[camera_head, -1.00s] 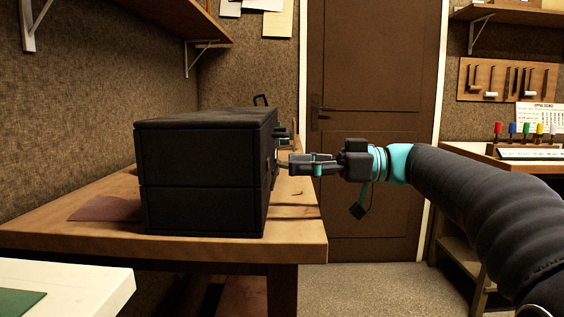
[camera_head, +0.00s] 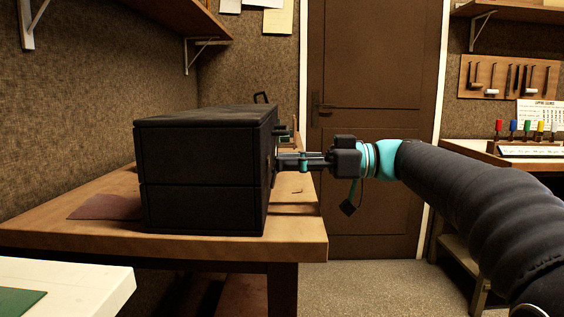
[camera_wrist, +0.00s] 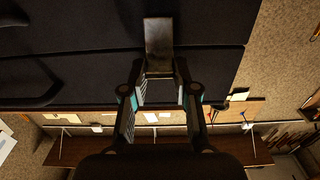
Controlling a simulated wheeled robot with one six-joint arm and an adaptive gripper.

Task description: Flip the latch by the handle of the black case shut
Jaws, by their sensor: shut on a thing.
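The black case (camera_head: 200,160) stands closed on the wooden bench, its latch side facing right in the head view. In the wrist view the case front (camera_wrist: 75,70) fills the top, with the seam running across it. A dull brass-brown latch (camera_wrist: 158,38) spans the seam area, and the dark curved handle (camera_wrist: 30,97) is to its left. My gripper (camera_head: 280,161) is at the case's right face. In the wrist view its fingertips (camera_wrist: 160,72) are either side of the latch's lower end, shut on it. In the head view the latch is hidden.
The wooden bench (camera_head: 100,218) has bare room in front of the case, with a reddish sheet (camera_head: 105,207) at left. A white table corner (camera_head: 95,283) is at lower left. A brown door (camera_head: 375,180) stands behind my arm.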

